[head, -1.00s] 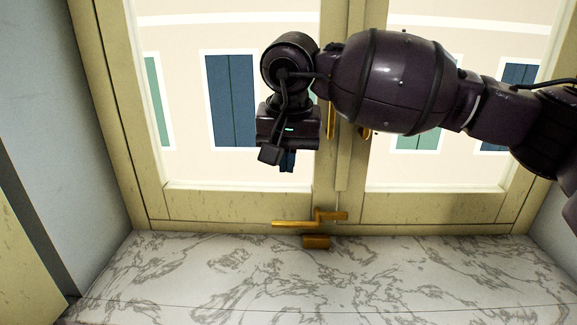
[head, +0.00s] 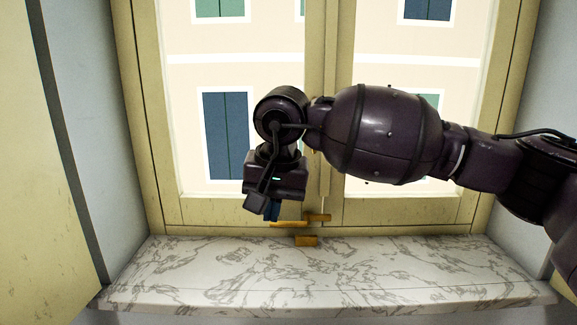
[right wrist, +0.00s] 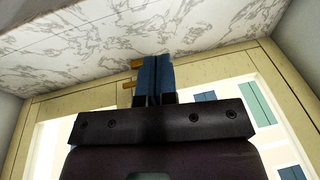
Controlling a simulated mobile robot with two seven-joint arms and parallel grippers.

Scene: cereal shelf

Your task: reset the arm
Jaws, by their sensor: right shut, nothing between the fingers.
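My right gripper (head: 271,209) hangs in front of the window, just left of the gold window handle, with its fingers pointing down. Its blue fingers show side by side and closed in the right wrist view (right wrist: 156,62), with nothing between them. The right arm reaches in from the right across the window. My left gripper is in no view.
A cream-framed window (head: 405,212) stands behind my arm, with a gold handle (head: 300,220) at its bottom middle. A bare marble sill (head: 320,275) lies below. Grey walls flank the window, and a cream panel (head: 40,200) stands at the left.

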